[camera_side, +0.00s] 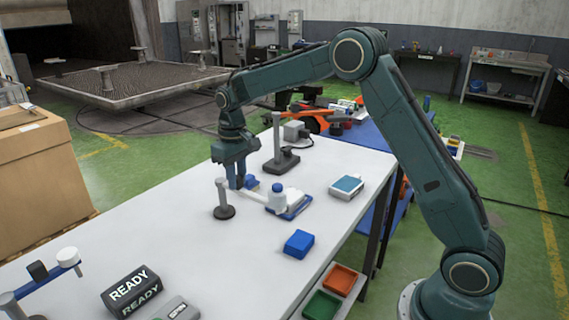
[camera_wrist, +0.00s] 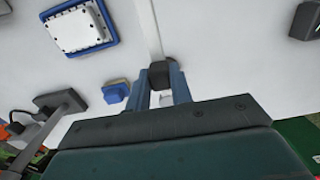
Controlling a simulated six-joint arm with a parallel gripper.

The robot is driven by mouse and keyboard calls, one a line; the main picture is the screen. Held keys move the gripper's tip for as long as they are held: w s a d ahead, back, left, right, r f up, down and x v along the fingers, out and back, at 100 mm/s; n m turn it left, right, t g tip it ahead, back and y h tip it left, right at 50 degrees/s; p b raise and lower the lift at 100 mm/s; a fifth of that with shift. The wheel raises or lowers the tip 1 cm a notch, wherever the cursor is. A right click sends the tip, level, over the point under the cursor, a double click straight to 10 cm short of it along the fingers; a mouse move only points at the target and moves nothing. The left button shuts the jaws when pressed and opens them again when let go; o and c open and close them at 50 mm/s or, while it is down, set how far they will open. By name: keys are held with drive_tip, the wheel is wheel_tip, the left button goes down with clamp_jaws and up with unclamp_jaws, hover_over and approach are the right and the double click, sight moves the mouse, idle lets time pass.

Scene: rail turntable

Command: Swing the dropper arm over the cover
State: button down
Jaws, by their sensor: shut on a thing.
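My gripper (camera_side: 238,184) is low over the white table. In the wrist view its fingers (camera_wrist: 161,88) are closed on a black block (camera_wrist: 160,74), with a pale strip (camera_wrist: 150,25) running up from it. In the side view a white dropper arm (camera_side: 254,195) runs right from my gripper to a blue-topped white bottle (camera_side: 277,196). A grey post (camera_side: 222,196) on a dark round base stands just left; its joint with the arm is unclear. The cover is a white plate (camera_wrist: 80,27) on a blue frame (camera_side: 296,210). The bottle overlaps it in the side view; the wrist view shows the plate uncovered.
A dark stand (camera_side: 277,150) is behind my gripper. A small blue piece (camera_wrist: 116,92) lies close beside it. A blue-and-white box (camera_side: 347,186) and a blue block (camera_side: 299,244) are to the right. A READY sign (camera_side: 130,291) and another jointed fixture (camera_side: 68,257) stand at lower left.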

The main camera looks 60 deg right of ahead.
drive_tip(key=shift+w+d+r+n, duration=0.1)
drive_tip(key=shift+w+d+n, duration=0.25)
drive_tip(key=shift+d+n, duration=0.9)
drive_tip(key=shift+w+d+n, duration=0.35)
drive_tip(key=shift+w+n, duration=0.05)
drive_tip(key=shift+n, duration=1.6)
drive_tip(key=shift+w+d+r+n, duration=0.1)
drive_tip(key=shift+w+d+n, duration=0.25)
drive_tip(key=shift+d+n, duration=0.9)
drive_tip(key=shift+a+n, duration=0.4)
drive_tip(key=shift+a, duration=0.05)
drive_tip(key=c, duration=1.3)
unclamp_jaws()
drive_tip(key=shift+o, duration=0.3)
drive_tip(key=shift+f, duration=0.1)
